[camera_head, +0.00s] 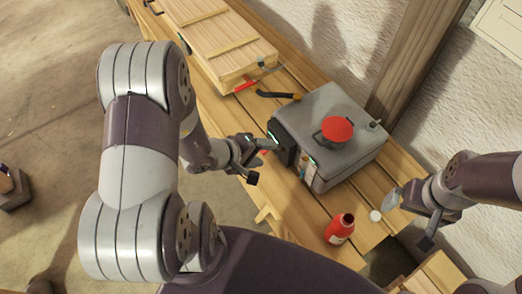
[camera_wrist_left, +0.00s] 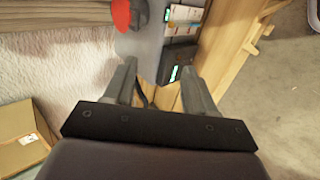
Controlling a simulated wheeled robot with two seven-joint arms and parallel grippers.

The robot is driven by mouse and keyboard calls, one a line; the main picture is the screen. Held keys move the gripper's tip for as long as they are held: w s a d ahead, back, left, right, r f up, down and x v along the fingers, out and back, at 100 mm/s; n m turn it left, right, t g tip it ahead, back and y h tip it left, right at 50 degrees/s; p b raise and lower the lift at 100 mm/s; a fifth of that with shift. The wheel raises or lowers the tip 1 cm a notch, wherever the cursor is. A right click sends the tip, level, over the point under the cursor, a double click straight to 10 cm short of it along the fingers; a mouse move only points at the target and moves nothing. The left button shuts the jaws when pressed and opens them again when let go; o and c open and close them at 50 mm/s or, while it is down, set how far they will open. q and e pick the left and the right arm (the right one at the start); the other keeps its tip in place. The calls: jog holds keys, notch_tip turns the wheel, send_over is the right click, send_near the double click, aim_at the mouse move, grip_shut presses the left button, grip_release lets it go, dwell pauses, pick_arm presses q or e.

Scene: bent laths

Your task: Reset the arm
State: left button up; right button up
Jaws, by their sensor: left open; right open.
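My left gripper (camera_head: 259,160) is open in the head view, at the left side of a grey box-shaped machine with a red knob on top. In the left wrist view its two fingers (camera_wrist_left: 160,90) are spread with nothing held between them. My right gripper (camera_head: 411,218) is open at the right of the head view, near the right end of the wooden bench, close to a white round cap. I see nothing held in it.
The grey machine (camera_head: 340,128) stands on the slatted wooden bench (camera_head: 300,217). A red bottle (camera_head: 339,229) and a white cap (camera_head: 375,216) are at the near end. A wooden crate (camera_head: 215,40), a red-handled tool (camera_head: 246,85) and a black-and-orange tool (camera_head: 278,95) lie farther back.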

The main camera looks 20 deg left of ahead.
pick_arm(q)
jog(key=shift+w, duration=0.1)
jog(key=s+f+m+g+y+b, duration=0.1)
jog(key=s+f+m+g+b, duration=0.3)
jog(key=s+g, duration=0.5)
jog(key=w+m+y+b, duration=0.1)
jog(key=m+b, duration=0.1)
jog(key=b, duration=0.1)
jog(key=w+m+t+y+b, duration=0.1)
jog(key=m+y+b, duration=0.1)
jog(key=m, duration=0.1)
jog(key=w+m+t+y+b, duration=0.1)
jog(key=m+b, duration=0.1)
jog(key=b, duration=0.1)
jog(key=shift+w+a+b, duration=0.2)
jog(key=shift+a+b, duration=0.1)
jog(key=shift+a, duration=0.05)
